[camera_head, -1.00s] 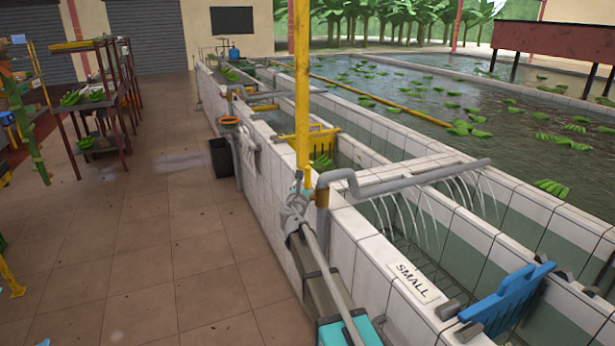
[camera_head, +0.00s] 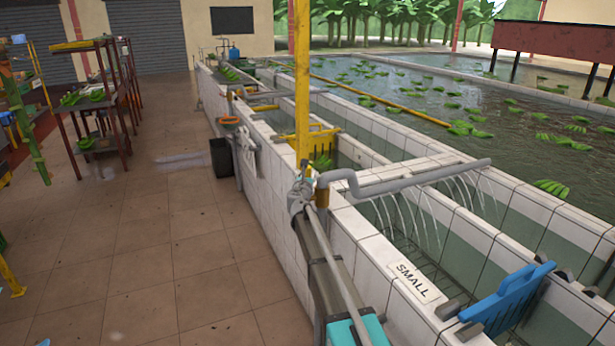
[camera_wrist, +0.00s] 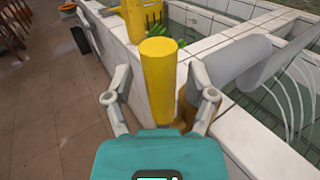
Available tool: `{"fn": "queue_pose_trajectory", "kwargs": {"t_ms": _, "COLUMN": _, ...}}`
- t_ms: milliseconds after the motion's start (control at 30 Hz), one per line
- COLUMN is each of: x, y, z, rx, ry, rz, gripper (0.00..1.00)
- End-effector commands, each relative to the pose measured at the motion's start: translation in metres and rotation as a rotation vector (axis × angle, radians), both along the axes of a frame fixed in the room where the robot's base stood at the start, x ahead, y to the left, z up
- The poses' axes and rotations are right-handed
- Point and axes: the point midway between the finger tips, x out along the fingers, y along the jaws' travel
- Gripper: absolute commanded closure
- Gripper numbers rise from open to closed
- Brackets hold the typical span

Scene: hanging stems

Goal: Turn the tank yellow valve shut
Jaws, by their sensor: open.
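In the wrist view a thick yellow cylinder (camera_wrist: 158,85) with a rounded end lies between the two fingers of my gripper (camera_wrist: 160,70). It looks like the yellow valve part, though I cannot tell its turning position. The gripper is open, with a finger on each side and visible gaps to the cylinder. A grey pipe (camera_wrist: 232,62) with a duller yellow stub (camera_wrist: 187,108) is just right of it. In the head view my gripper (camera_head: 300,185) is at the tank wall below a yellow post (camera_head: 302,80), left of the grey pipe (camera_head: 410,180); the arm hides much there.
The tiled tank wall (camera_head: 270,200) runs along the right. Water pours from the grey pipe into the near tank. A blue paddle-like panel (camera_head: 505,300) leans in that tank. A black bin (camera_head: 221,158) stands by the wall.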

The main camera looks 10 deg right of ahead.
Motion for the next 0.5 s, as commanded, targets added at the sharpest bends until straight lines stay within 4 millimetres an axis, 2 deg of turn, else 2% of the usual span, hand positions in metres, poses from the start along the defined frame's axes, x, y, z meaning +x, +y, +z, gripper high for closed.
{"fn": "queue_pose_trajectory", "kwargs": {"t_ms": 33, "x": -0.0001, "y": -0.0002, "z": 0.0000, "rx": 0.000, "ry": 0.000, "rz": 0.000, "gripper": 0.28}}
{"fn": "queue_pose_trajectory", "kwargs": {"t_ms": 67, "x": -0.0001, "y": -0.0002, "z": 0.0000, "rx": 0.000, "ry": 0.000, "rz": 0.000, "gripper": 0.34}}
{"fn": "queue_pose_trajectory", "kwargs": {"t_ms": 400, "x": -0.0001, "y": -0.0005, "z": 0.0000, "rx": 0.000, "ry": 0.000, "rz": -0.001, "gripper": 0.97}}
{"fn": "queue_pose_trajectory", "kwargs": {"t_ms": 433, "x": -0.0001, "y": -0.0005, "z": 0.0000, "rx": 0.000, "ry": 0.000, "rz": -0.001, "gripper": 1.00}}
{"fn": "queue_pose_trajectory", "kwargs": {"t_ms": 500, "x": -0.0001, "y": -0.0006, "z": 0.0000, "rx": 0.000, "ry": 0.000, "rz": -0.001, "gripper": 1.00}}
